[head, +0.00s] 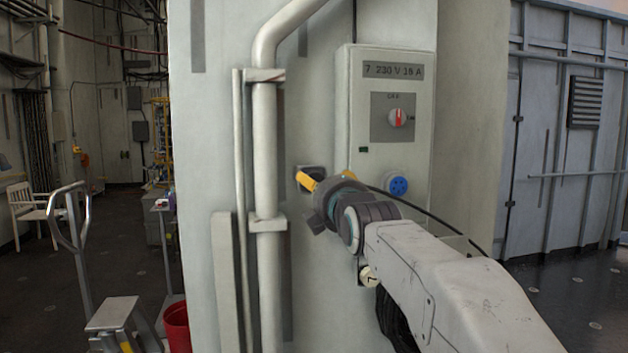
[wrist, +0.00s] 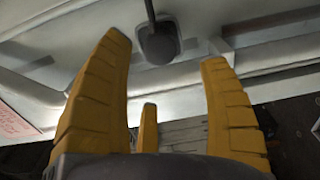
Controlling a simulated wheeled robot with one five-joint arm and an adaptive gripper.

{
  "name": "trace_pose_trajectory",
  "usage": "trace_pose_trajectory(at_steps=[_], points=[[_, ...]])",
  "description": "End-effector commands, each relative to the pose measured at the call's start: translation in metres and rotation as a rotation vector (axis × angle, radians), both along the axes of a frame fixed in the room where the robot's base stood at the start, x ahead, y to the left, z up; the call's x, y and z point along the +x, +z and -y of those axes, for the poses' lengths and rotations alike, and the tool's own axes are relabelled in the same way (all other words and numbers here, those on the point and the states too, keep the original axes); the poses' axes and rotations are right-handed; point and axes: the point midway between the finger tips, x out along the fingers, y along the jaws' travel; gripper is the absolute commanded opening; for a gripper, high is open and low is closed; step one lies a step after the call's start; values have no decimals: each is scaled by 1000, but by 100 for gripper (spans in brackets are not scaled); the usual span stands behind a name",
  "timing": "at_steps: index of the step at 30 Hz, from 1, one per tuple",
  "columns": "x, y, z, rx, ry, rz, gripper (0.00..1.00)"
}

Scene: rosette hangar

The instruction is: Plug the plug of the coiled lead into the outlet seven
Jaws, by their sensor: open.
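Outlet seven is a blue round socket (head: 398,186) low on a grey box (head: 385,130) labelled "7 230 V 16 A". My gripper (head: 306,182) is left of the socket, close to a dark fitting (head: 312,171) on the wall, partly hidden by a yellow finger. In the wrist view, my gripper (wrist: 165,52) has its yellow fingers spread and empty. Beyond them is a dark rounded piece with a cord, apparently the plug (wrist: 158,44), on a grey plate. A black lead (head: 440,221) runs behind my arm; black coils (head: 394,325) hang below, partly hidden.
The box's switch (head: 397,118) has a red knob near the word OFF. A thick vertical pipe (head: 266,160) stands left of the gripper. A round tag (head: 369,276) marked 7 hangs below.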

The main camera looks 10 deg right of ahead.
Motion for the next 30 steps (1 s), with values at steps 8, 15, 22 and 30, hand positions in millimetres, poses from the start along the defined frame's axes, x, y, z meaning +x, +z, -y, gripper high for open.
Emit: trace_pose_trajectory(at_steps=[8,15,22,30], points=[[28,3,0,1,0,-4,69],[55,3,0,1,0,-2,69],[74,2,0,1,0,-1,69],[84,1,0,1,0,0,69]])
